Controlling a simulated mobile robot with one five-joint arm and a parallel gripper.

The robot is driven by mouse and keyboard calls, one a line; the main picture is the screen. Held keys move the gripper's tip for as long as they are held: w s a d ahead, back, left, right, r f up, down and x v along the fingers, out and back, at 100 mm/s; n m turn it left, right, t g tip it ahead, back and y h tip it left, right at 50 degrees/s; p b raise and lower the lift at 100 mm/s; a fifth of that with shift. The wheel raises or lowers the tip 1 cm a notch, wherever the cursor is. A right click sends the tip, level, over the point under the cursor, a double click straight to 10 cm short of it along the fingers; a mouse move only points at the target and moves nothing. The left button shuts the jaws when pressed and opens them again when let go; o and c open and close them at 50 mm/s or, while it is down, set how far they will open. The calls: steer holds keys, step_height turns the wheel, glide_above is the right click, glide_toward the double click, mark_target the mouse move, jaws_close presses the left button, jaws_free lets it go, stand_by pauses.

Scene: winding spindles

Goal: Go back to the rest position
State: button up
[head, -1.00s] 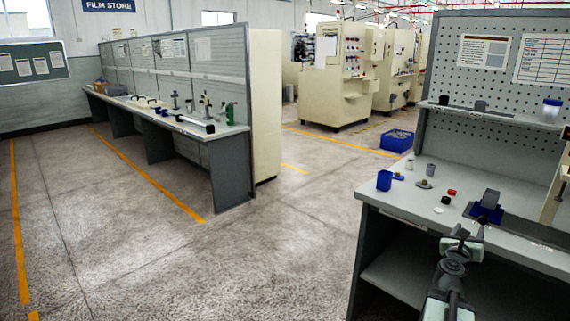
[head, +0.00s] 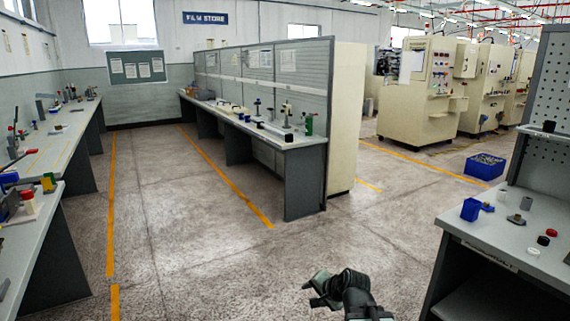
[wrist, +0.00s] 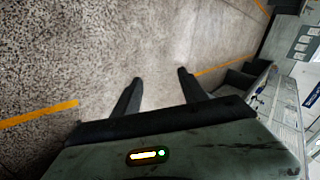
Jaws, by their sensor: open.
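My gripper (head: 322,288) is in the lower middle of the head view, over bare floor. It is apart from the benches and holds nothing visible. In the wrist view my gripper (wrist: 158,80) shows two dark fingers spread apart, with only speckled floor between them.
A partitioned bench (head: 285,138) stands in the middle distance. Benches (head: 40,215) line the left. A blue crate (head: 484,166) lies on the floor. The aisle floor (head: 190,230) is clear.

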steer(key=s+d+f+n+g+h, duration=0.2)
steer(key=s+d+f+n+g, duration=0.15)
steer(key=s, duration=0.35)
steer(key=s+d+f+n+g+h, duration=0.25)
steer(key=s+d+n+g, duration=0.2)
steer(key=s, duration=0.25)
step_height(320, 180, up, 21)
steer(key=p, duration=2.1)
steer(key=shift+a+f+n, duration=0.15)
steer(key=shift+a+n, duration=0.15)
steer(key=shift+a, duration=0.05)
steer(key=shift+s+y, duration=0.1)
steer(key=shift+y, duration=0.15)
steer(key=shift+c, duration=1.5)
